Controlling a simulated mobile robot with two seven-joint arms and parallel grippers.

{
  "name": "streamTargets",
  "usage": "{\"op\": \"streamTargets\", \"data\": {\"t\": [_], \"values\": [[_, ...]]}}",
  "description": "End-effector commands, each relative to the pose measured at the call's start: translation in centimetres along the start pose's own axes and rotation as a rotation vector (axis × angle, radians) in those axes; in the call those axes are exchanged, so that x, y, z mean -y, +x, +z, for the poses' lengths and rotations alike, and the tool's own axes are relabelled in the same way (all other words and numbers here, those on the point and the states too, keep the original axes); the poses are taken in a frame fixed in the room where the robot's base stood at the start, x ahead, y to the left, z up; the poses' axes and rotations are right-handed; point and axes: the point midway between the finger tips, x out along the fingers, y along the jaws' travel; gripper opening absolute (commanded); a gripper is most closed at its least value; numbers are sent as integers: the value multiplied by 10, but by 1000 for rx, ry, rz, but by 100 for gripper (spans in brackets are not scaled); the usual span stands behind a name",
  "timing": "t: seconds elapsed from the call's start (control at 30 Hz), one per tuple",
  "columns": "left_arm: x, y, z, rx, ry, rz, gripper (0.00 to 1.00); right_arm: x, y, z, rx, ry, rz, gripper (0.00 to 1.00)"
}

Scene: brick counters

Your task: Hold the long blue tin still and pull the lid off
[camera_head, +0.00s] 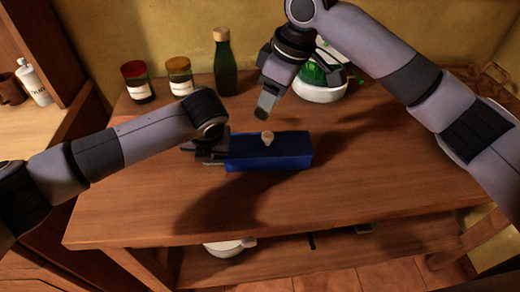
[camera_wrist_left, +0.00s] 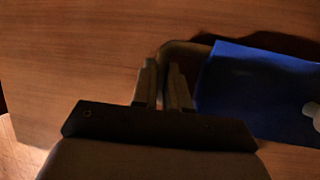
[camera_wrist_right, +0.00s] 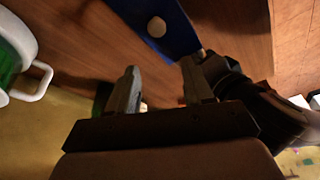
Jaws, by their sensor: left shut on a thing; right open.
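The long blue tin (camera_head: 290,160) lies on the wooden table, its lid (camera_head: 290,139) on top with a pale round knob (camera_head: 267,137). My left gripper (camera_head: 212,154) is shut at the tin's left end; in the left wrist view its fingers (camera_wrist_left: 164,78) close on what looks like a brown loop handle (camera_wrist_left: 178,48) beside the blue tin (camera_wrist_left: 240,85). My right gripper (camera_head: 296,88) is open and empty, above and behind the tin. In the right wrist view the knob (camera_wrist_right: 156,26) shows beyond its open fingers (camera_wrist_right: 160,82), apart from them.
A dark green bottle (camera_head: 225,70) and two jars (camera_head: 138,85) stand at the back left. A white pot with green in it (camera_head: 320,90) stands close behind my right gripper. The table's front and right are clear. A white pot (camera_head: 228,248) sits on the lower shelf.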

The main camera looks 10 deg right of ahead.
Motion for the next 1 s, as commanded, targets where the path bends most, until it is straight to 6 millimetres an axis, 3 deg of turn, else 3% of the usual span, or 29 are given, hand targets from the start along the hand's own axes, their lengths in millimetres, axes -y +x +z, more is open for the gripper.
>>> {"op": "streamTargets", "data": {"t": [0.6,1.0], "values": [[0,0,0,1,0,0,0,0,76,23,-1,3,-2,51],[0,0,0,1,0,0,0,0,89,27,-2,1,-1,51]]}}
